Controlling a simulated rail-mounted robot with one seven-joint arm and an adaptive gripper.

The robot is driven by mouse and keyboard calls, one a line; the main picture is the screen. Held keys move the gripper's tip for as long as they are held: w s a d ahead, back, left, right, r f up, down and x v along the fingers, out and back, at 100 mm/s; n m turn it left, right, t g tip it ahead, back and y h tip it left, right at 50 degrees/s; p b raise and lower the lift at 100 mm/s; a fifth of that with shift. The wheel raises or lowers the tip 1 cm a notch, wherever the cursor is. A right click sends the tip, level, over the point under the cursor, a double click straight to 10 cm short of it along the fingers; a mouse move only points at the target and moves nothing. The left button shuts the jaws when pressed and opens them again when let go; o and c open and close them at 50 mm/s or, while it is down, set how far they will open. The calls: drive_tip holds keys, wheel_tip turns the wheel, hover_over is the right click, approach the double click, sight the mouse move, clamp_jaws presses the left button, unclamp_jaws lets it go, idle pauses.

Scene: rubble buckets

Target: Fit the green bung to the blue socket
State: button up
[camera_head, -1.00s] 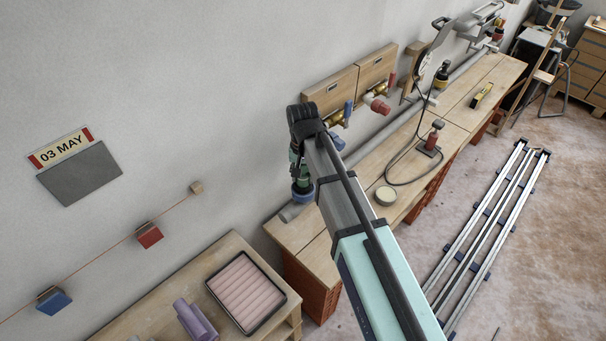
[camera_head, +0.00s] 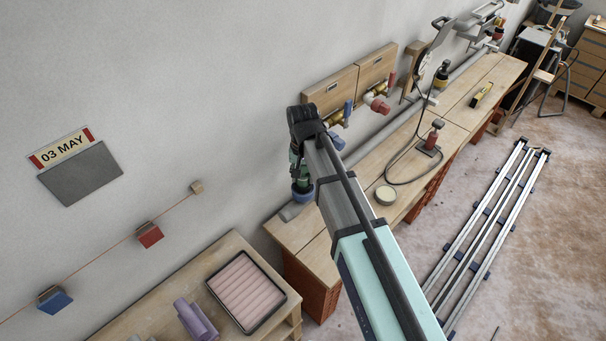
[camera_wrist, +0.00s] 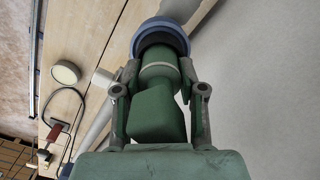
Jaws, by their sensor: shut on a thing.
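The green bung (camera_wrist: 155,112) is in my gripper (camera_wrist: 158,82) in the wrist view, with one finger on each side of its body. Its far end, with a dark band, meets the blue socket (camera_wrist: 141,40) and lines up with the ring. How deep it sits is hidden by the bung itself. In the head view my gripper (camera_head: 300,177) points down over the blue socket (camera_head: 303,196), at the near end of the grey pipe on the bench. My arm covers part of this area, and the bung is hard to tell apart from the gripper there.
The grey pipe (camera_head: 368,147) runs along the long bench (camera_head: 291,235) by the wall. A round tin (camera_head: 386,195) and a cabled red tool (camera_head: 432,139) stand to the right.

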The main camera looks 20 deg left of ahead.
drive_tip(key=shift+f, duration=0.45)
drive_tip(key=shift+r, duration=0.1)
drive_tip(key=shift+r, duration=0.1)
drive_tip(key=shift+r+p, duration=0.35)
drive_tip(key=shift+r, duration=0.1)
drive_tip(key=shift+p, duration=0.35)
idle(1.4)
drive_tip(key=shift+f, duration=0.25)
drive_tip(key=shift+f+b, duration=0.35)
drive_tip(key=shift+f, duration=0.05)
drive_tip(key=shift+r, duration=0.15)
